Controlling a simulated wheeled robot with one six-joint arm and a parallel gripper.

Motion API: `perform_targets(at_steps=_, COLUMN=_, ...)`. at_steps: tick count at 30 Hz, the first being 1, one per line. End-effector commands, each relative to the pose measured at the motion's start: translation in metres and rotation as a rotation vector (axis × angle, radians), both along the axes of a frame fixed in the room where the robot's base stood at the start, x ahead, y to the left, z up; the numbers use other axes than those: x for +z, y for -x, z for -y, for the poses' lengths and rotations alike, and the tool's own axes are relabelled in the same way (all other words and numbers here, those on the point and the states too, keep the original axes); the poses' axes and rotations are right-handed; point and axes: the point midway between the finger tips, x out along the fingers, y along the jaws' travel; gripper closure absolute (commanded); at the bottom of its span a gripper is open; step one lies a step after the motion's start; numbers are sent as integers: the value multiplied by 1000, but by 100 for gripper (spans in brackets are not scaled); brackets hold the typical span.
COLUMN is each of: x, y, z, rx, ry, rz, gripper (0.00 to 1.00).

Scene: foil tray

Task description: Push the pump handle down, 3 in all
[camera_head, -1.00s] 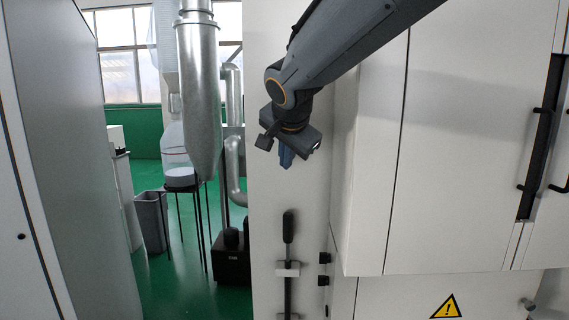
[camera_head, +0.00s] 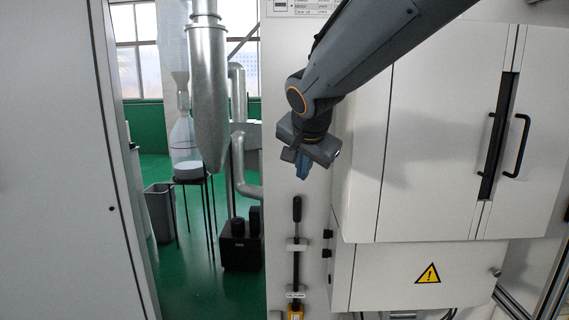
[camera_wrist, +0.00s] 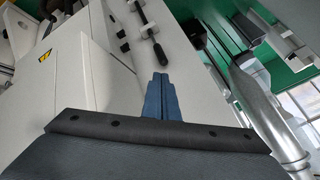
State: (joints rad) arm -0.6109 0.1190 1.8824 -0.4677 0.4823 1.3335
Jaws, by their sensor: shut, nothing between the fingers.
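The pump handle (camera_head: 297,210) is a black upright grip on a dark rod, held by a white bracket on the pale cabinet face in the head view. Its rod runs down to a labelled plate with a yellow part (camera_head: 295,312) at the bottom edge. My gripper (camera_head: 303,172) has blue fingers pointing down, shut and empty, above the handle with a clear gap. In the wrist view the blue fingers (camera_wrist: 158,88) lie together, and the black handle (camera_wrist: 160,51) shows beyond their tips, not touched.
A white cabinet (camera_head: 440,150) with black door handles protrudes close on the right. Small black knobs (camera_head: 327,244) sit beside the handle rod. A grey panel (camera_head: 55,160) stands at left. Ducts (camera_head: 208,100) and a black box (camera_head: 241,247) are behind.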

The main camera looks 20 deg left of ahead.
Motion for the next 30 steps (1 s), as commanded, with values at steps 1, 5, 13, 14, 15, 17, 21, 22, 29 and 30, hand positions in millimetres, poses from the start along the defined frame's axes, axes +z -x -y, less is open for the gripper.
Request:
perform_targets(at_steps=1, x=-6, y=-1, z=11, rx=-1, ry=13, rz=-8, gripper=100)
perform_targets(at_steps=5, x=-24, y=0, z=39, rx=7, ry=54, rz=-30, gripper=100)
perform_targets(at_steps=13, x=-70, y=12, z=106, rx=44, ry=150, rz=-98, gripper=100)
perform_targets(at_steps=14, x=-76, y=15, z=115, rx=51, ry=164, rz=-109, gripper=100)
perform_targets(at_steps=15, x=-86, y=20, z=129, rx=61, ry=182, rz=-124, gripper=100)
perform_targets(at_steps=17, x=-102, y=29, z=152, rx=79, ry=210, rz=-151, gripper=100)
perform_targets(at_steps=21, x=-147, y=65, z=215, rx=134, ry=282, rz=-234, gripper=100)
perform_targets(at_steps=22, x=-156, y=74, z=227, rx=146, ry=293, rz=-251, gripper=100)
perform_targets(at_steps=29, x=-212, y=142, z=295, rx=239, ry=352, rz=-361, gripper=100)
perform_targets(at_steps=30, x=-222, y=153, z=304, rx=255, ry=358, rz=-379, gripper=100)
